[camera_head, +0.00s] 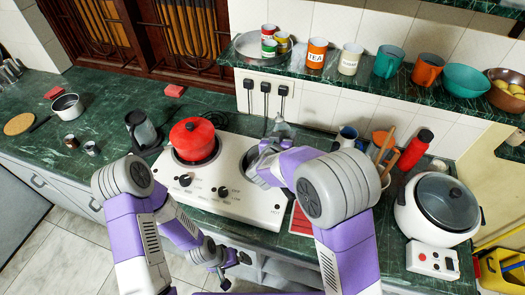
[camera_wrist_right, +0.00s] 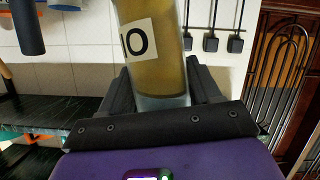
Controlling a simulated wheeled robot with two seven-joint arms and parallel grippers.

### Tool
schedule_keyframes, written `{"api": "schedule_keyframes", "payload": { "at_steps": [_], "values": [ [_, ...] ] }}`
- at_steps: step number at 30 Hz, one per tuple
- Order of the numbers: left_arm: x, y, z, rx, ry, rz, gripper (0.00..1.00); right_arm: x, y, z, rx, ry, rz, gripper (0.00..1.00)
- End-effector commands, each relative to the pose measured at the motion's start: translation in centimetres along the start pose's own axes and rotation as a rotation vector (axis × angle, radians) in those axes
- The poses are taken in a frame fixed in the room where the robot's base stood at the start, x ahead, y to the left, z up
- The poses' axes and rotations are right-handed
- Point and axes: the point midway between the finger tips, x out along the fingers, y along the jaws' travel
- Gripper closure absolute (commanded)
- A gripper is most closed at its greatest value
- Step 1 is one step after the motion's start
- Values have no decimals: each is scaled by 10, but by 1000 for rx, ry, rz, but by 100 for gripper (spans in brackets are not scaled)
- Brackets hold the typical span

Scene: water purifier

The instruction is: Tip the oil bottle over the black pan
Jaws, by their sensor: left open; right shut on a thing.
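The oil bottle (camera_wrist_right: 150,45) is clear glass with yellow-brown oil and a pale label with dark letters. In the right wrist view it stands between the fingers of my right gripper (camera_wrist_right: 160,92), leaning slightly left; its top is out of frame. In the head view my right gripper (camera_head: 270,150) is over the right side of the white stove and covers most of the bottle. A round rim (camera_head: 249,168) shows beneath this gripper on the right burner; I cannot tell surely whether it is the black pan. My left gripper (camera_head: 234,268) is open and empty, low before the counter.
A red pot (camera_head: 193,138) sits on the left burner of the stove (camera_head: 225,205). A white cooker (camera_head: 437,208) and red bottle (camera_head: 415,148) stand right. A shelf (camera_head: 340,75) with mugs and bowls runs behind. The green counter (camera_head: 100,115) has free room at left.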

Motion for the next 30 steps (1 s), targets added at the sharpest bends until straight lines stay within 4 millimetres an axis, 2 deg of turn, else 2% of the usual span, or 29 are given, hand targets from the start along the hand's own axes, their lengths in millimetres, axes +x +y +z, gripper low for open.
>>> {"api": "schedule_keyframes", "payload": {
  "at_steps": [9, 18, 22, 30],
  "values": [
    [-1, 0, 0, 0, 0, 0, 0, -1, -5, 0, -141, 43, 60, 81],
    [15, -6, -1, 0, 0, 0, 0, 3, -14, 17, -275, 82, 115, 81],
    [7, -3, 0, 0, 0, 0, 0, -1, -15, 6, -330, 100, 140, 81],
    [8, -3, 0, 0, 0, 0, 0, -4, -15, 0, -452, 134, 191, 81]
  ]
}}
